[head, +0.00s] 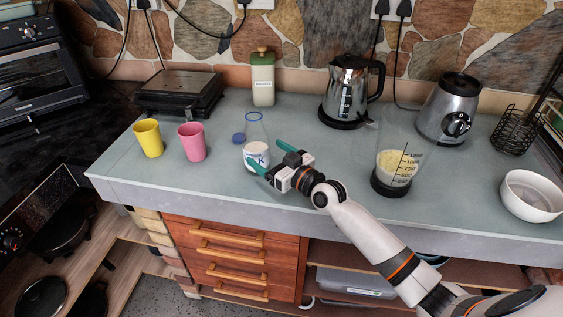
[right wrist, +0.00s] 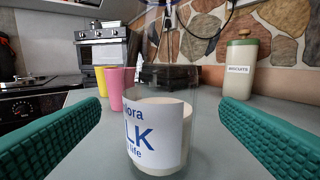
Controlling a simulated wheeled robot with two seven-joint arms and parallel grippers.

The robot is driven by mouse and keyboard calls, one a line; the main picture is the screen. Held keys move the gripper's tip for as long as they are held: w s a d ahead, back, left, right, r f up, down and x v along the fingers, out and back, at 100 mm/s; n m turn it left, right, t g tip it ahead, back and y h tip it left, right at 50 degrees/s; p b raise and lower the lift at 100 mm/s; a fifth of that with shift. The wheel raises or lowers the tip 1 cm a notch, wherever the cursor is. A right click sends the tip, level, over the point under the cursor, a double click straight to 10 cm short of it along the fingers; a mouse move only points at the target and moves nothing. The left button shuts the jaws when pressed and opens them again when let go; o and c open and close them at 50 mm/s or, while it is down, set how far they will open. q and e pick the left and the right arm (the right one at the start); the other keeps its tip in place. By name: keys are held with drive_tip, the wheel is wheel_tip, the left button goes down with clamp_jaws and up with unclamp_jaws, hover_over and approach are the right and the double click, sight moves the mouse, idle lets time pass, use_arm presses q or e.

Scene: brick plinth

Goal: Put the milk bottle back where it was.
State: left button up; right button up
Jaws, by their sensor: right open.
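The milk bottle (head: 257,153) stands upright on the grey-green counter (head: 330,185). It is clear glass with a white label and a blue ring at its mouth. It also shows in the right wrist view (right wrist: 155,130), with milk in its lower part. A round blue lid (head: 239,138) lies just left of it. My right gripper (head: 264,156) is open, its green fingers at either side of the bottle. In the right wrist view there are gaps between both fingers and the glass. My left gripper is in neither view.
A pink cup (head: 192,142) and a yellow cup (head: 148,138) stand to the left. Behind are a biscuit jar (head: 263,79), a black grill (head: 179,92) and a kettle (head: 348,90).

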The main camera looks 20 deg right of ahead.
drive_tip(key=v, duration=0.4)
drive_tip(key=shift+s+d, duration=0.15)
drive_tip(key=shift+s, duration=0.25)
